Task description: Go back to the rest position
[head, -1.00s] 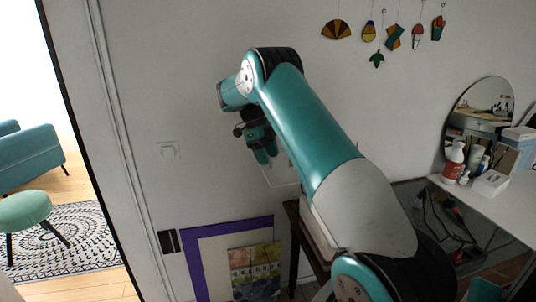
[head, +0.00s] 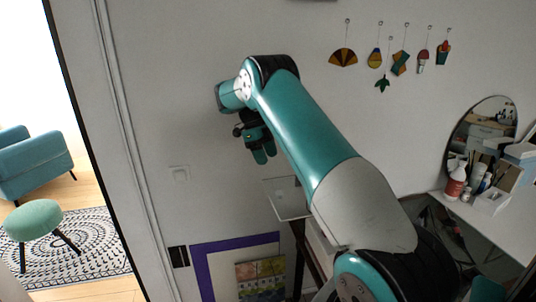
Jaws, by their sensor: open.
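My gripper (head: 264,157) hangs at the end of my raised teal and grey arm, in front of the bare white wall. Its fingers point down, and it holds nothing that I can see. The gap between the fingers is small in this view. My arm runs from the lower right up to a bent elbow and then down to the gripper.
A white panel (head: 287,198) is below my gripper, by a dark wooden stand. A purple-framed picture (head: 204,272) is low on the wall. At right, a white table (head: 505,228) bears a mirror, a red bottle (head: 455,183) and boxes. At left, a doorway shows a green stool (head: 33,220).

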